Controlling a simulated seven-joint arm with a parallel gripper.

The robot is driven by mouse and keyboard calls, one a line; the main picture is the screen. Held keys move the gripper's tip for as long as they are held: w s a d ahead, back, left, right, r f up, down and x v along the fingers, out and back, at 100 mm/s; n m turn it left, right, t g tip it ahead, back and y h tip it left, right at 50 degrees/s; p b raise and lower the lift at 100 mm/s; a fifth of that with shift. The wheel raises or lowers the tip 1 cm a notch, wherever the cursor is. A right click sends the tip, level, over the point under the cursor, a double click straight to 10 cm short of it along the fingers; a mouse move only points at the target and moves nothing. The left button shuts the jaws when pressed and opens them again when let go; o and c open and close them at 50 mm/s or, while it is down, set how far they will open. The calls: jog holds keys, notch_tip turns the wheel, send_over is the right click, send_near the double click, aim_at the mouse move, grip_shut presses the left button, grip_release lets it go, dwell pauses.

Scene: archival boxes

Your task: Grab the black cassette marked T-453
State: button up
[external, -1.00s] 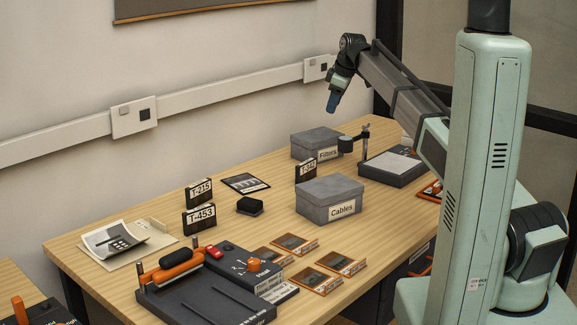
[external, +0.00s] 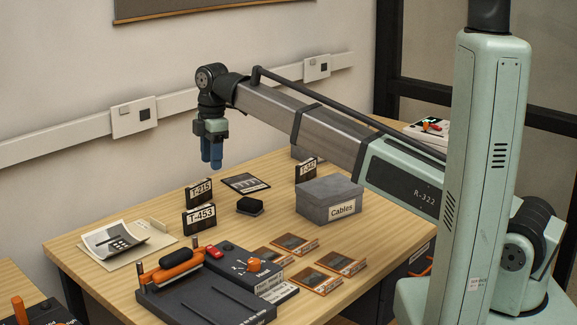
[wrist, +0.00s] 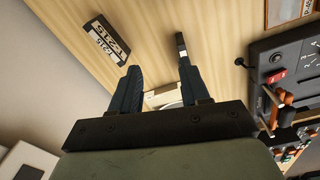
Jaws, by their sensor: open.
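The black cassette T-453 (external: 199,220) stands upright on the wooden table, its white label facing the external camera. A similar cassette, T-215 (external: 199,194), stands just behind it. My gripper (external: 211,166) hangs above and slightly to the right of the two cassettes, pointing down, with blue fingers apart and empty. In the wrist view my gripper (wrist: 158,78) is open.
A dark device (external: 205,300) with an orange handle stands in front of the cassettes. A small black object (external: 250,206) is to their right, near a grey Cables box (external: 330,200) and another cassette (external: 306,171). Papers (external: 115,242) lie left. The wall is behind.

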jog(key=n, duration=0.2)
send_over(199, 208)
jog(key=shift+h, duration=0.3)
jog(key=f, duration=0.7)
jog(key=shift+s+f, duration=0.3)
jog(key=shift+f, duration=0.1)
jog(key=shift+w+f, duration=0.15)
jog(key=shift+f, duration=1.55)
jog(key=shift+w+f, duration=0.1)
jog(key=shift+f, duration=1.55)
jog(key=shift+c, duration=0.3)
grip_shut()
